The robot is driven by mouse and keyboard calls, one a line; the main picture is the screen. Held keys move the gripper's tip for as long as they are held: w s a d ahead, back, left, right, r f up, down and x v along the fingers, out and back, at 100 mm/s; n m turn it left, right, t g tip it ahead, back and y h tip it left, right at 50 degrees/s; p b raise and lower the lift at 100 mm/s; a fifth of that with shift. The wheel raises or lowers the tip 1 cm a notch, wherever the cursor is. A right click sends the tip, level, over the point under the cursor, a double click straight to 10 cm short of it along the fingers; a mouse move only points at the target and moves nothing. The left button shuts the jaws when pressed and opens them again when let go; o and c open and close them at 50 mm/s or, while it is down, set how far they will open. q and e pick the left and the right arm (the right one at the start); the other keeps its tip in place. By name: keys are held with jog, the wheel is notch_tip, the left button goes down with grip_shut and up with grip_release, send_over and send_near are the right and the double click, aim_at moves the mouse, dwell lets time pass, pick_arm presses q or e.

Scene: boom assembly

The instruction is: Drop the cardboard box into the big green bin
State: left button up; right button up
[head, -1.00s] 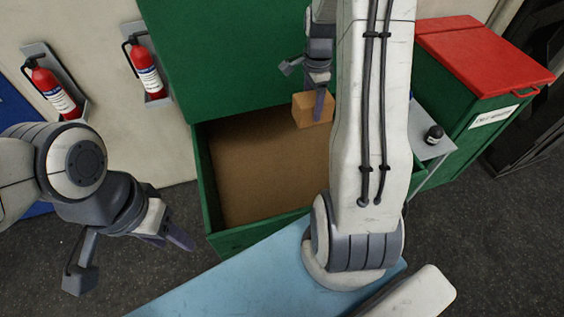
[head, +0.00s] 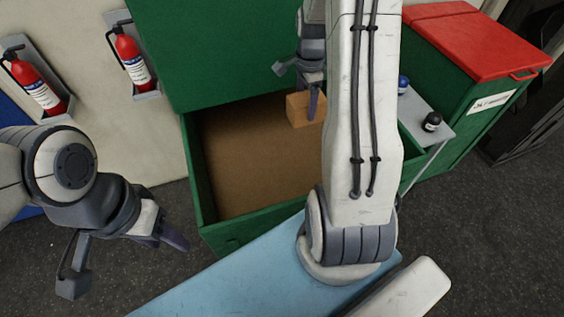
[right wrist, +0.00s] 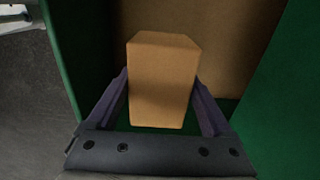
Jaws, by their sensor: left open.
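The cardboard box (head: 301,110) is a small tan block held over the open interior of the big green bin (head: 240,236). My right gripper (head: 312,100) points down with its fingers on the box. In the right wrist view the box (right wrist: 162,85) sits between the two purple-grey fingers of the right gripper (right wrist: 162,92), which touch its sides. Part of the right gripper is hidden behind my right arm in the head view. My left gripper (head: 172,236) is open and empty, left of the bin and away from it.
The bin's green lid (head: 220,50) stands raised behind its opening. A green container with a red lid (head: 480,45) stands at the right. Two fire extinguishers (head: 130,60) hang on the left wall.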

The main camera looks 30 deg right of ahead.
jog(key=shift+o, duration=0.4)
jog(key=shift+r, duration=0.2)
notch_tip(320, 180, up, 9)
jog(key=b, duration=0.3)
jog(key=shift+r, duration=0.55)
